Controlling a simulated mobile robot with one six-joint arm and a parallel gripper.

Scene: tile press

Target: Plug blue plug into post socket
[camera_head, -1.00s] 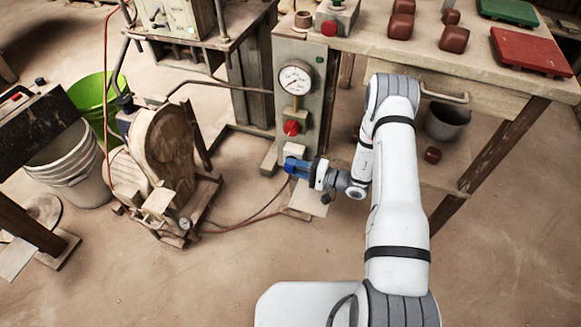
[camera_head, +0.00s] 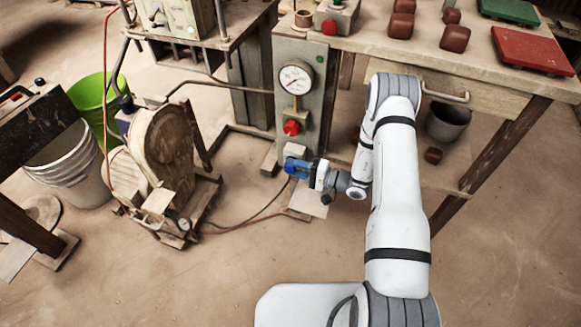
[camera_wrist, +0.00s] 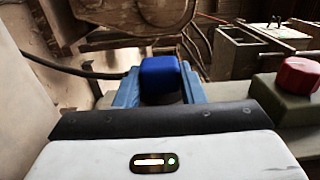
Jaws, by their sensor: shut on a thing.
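The blue plug (camera_head: 294,167) is in my gripper (camera_head: 301,168), which is shut on it. In the wrist view, the plug (camera_wrist: 160,76) sits between the light-blue jaws (camera_wrist: 158,90). A dark cable runs from it to the left. The post (camera_head: 290,90) stands just behind my gripper in the head view. In the head view the plug is low at the post, beside small pale blocks; the socket opening cannot be made out.
The post carries a gauge (camera_head: 296,77) and a red knob (camera_head: 291,128), also close at right in the wrist view (camera_wrist: 297,74). A wooden wheel-like machine (camera_head: 163,150) stands left. A table (camera_head: 455,50) is at right. Hoses cross the floor.

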